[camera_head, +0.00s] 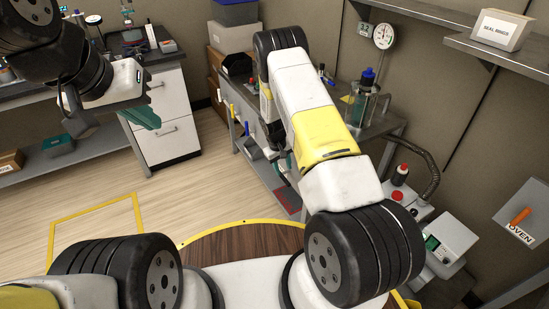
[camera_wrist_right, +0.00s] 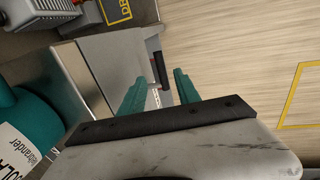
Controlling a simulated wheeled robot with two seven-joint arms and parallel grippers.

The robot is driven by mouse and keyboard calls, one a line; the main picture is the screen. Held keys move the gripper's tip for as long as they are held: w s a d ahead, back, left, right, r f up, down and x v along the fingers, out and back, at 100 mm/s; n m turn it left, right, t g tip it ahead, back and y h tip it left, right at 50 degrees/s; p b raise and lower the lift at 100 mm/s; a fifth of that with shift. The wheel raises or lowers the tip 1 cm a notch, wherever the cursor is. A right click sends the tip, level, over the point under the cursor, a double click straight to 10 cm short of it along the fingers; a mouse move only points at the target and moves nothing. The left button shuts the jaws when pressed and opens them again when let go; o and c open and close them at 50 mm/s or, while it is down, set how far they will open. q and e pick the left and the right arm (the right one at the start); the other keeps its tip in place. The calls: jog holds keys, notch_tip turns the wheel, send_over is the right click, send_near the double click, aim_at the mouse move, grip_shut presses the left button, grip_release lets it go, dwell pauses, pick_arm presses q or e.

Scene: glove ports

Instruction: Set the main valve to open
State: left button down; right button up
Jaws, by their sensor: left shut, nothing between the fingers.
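I cannot clearly identify the main valve in either view; my right arm covers part of the bench front in the head view. Small yellow (camera_head: 231,112) and blue (camera_head: 246,128) handles show on that bench front, left of my right arm. My right gripper (camera_wrist_right: 158,77) is open in the wrist view, its two teal fingers apart. A dark bar-like handle (camera_wrist_right: 160,68) on a pale panel appears between or beyond the fingertips; contact cannot be told. My left gripper (camera_head: 141,117) is shut and empty, in front of the white drawer cabinet at upper left.
A grey bench (camera_head: 385,124) carries a blue-capped glass vessel (camera_head: 366,100). A dial gauge (camera_head: 384,36) stands behind it. An orange handle (camera_head: 520,216) sits on a panel marked OVEN at right. A teal container (camera_wrist_right: 30,125) is close at left in the wrist view. Wooden floor (camera_head: 190,190) is clear.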

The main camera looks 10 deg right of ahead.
aim_at(286, 180)
jog(key=f, duration=0.2)
jog(key=d+f, duration=0.1)
jog(key=f, duration=0.4)
jog(key=shift+w+d+f, duration=0.15)
jog(key=shift+w+f, duration=0.05)
jog(key=shift+f, duration=0.15)
jog(key=shift+c, duration=0.5)
grip_shut()
dwell(0.5)
